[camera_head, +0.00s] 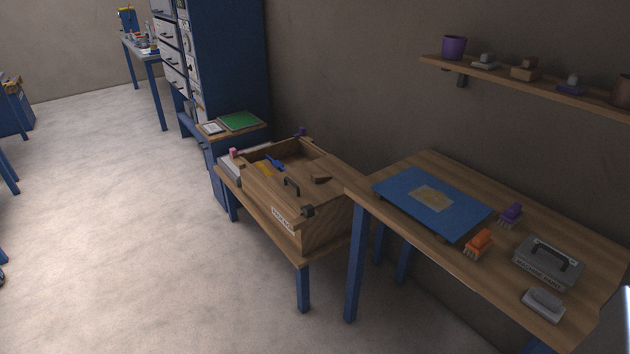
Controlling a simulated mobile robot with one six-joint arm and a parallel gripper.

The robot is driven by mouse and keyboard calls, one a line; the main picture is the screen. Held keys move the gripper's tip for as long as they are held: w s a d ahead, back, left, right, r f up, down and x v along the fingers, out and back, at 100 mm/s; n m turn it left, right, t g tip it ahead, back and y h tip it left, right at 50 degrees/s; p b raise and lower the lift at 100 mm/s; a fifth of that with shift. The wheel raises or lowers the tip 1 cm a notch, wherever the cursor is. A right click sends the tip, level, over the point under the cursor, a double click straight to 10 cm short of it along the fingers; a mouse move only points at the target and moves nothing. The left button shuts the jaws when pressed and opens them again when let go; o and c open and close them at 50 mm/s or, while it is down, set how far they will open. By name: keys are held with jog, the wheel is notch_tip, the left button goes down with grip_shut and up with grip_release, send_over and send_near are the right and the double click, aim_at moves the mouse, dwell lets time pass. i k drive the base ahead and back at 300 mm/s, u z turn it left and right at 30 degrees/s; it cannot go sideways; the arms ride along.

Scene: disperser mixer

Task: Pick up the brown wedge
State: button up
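A small brown piece (320,179) that looks like a wedge lies in or on the large wooden box (322,232), near its right side; I cannot tell which. Its wood colour is close to that of the box. Another brown block (524,72) sits on the wall shelf; its exact shape is too small to tell. My gripper is not in view.
The box stands on a low wooden table with blue legs (304,288). A taller table at right holds a blue board (408,190), orange brush (479,243), purple brush (511,214) and grey case (548,262). The floor (130,240) at left is clear.

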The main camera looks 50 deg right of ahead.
aim_at(316, 178)
jog(key=z, duration=0.1)
jog(key=i, duration=0.85)
